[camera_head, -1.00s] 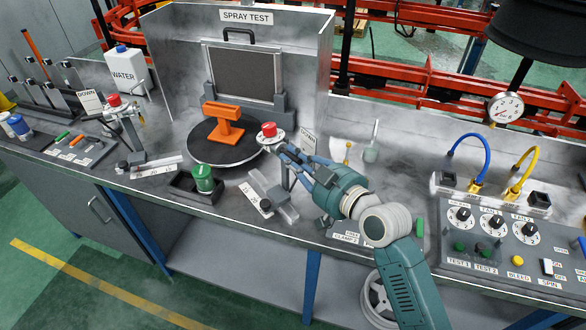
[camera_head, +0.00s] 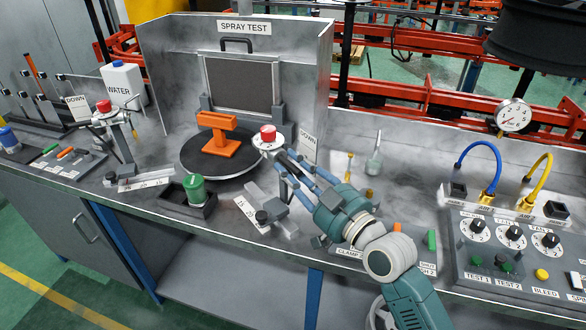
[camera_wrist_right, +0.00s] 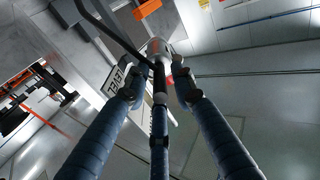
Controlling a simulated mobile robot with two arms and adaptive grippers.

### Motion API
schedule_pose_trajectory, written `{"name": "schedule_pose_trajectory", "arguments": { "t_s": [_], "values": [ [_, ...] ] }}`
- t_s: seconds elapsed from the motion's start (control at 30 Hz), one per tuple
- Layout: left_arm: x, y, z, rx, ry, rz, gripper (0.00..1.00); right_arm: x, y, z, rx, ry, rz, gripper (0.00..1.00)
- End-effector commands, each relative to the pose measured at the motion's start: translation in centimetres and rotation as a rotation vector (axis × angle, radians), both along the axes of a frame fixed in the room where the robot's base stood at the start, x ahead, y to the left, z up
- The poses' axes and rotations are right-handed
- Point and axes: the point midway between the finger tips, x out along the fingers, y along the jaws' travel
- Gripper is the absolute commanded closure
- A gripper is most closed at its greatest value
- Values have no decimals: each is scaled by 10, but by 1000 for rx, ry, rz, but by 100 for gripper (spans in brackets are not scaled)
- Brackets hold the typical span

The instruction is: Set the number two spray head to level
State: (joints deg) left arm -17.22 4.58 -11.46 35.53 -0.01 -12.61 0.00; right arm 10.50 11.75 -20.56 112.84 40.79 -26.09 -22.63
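Two spray heads with red knobs stand on the bench. One (camera_head: 104,108) is at the left, the other (camera_head: 268,138) at the right of the turntable; I cannot read which is number two. A sign reading DOWN (camera_head: 309,146) stands just right of the right one. My right gripper (camera_head: 280,158) reaches the right spray head from below right, fingertips close under its dial. My left gripper is not in view.
An orange part (camera_head: 219,134) sits on the dark turntable (camera_head: 191,170) in the SPRAY TEST booth. A green container (camera_head: 195,189) and a sliding scale (camera_head: 247,211) are in front. A control panel (camera_head: 515,260) with dials fills the right side.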

Motion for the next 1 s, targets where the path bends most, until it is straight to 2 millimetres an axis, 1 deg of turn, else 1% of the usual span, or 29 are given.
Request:
{"name": "schedule_pose_trajectory", "arguments": {
  "t_s": [0.27,0.37,0.47,0.8,0.9,1.0],
  "values": [
    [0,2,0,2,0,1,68,0,0,-1,-2,2,0,69],
    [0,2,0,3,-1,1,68,-4,-4,-3,-4,3,-1,69],
    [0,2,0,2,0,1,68,-14,-12,-4,-6,3,-1,69],
    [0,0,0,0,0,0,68,-71,-53,-8,-7,4,1,69],
    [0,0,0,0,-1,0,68,-83,-63,-9,-6,4,0,69],
    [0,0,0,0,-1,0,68,-91,-69,-9,-4,3,1,69]
  ]
}}
